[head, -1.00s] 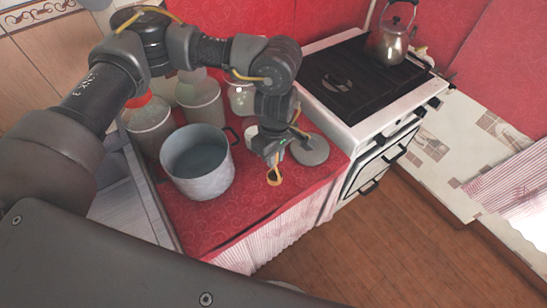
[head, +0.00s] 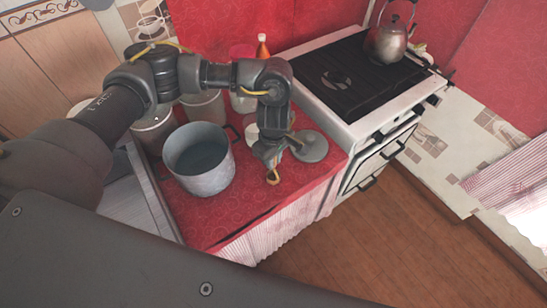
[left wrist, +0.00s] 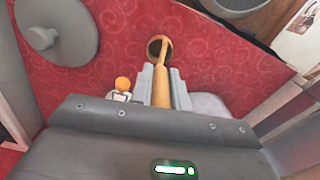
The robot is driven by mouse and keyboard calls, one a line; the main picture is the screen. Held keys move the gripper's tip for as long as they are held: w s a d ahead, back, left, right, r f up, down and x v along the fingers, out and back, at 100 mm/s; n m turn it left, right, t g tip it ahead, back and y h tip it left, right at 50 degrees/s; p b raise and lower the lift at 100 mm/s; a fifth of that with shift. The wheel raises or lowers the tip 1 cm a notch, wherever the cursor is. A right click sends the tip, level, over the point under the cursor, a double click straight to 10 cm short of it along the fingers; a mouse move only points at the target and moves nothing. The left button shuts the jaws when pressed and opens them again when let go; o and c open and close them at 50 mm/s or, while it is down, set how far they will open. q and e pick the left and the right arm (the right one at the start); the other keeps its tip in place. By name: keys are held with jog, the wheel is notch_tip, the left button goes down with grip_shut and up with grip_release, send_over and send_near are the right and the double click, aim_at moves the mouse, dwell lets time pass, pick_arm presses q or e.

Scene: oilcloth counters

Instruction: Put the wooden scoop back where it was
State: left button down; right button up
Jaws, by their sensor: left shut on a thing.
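My left gripper (head: 271,165) is over the right front part of the red counter. It is shut on the handle of the wooden scoop (head: 273,178). In the left wrist view the scoop's handle (left wrist: 162,85) runs between the gripper's fingers (left wrist: 162,72), with its round bowl beyond the fingertips. The bowl appears close over the red cloth; I cannot tell whether it touches. My right gripper is not in view.
A grey pot (head: 198,178) stands left of the gripper, and a grey round lid (head: 312,147) lies to its right. The stove (head: 345,80) with a kettle (head: 388,42) is at right. Some cloth in front is bare.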

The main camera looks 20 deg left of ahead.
pick_arm(q)
jog(key=shift+f, duration=0.2)
jog(key=c, duration=1.3)
grip_release()
jog(key=shift+c, duration=0.2)
jog(key=shift+r, duration=0.2)
notch_tip(320, 180, up, 12)
jog(key=b, duration=0.2)
jog(key=shift+b, duration=0.35)
jog(key=shift+s, duration=0.1)
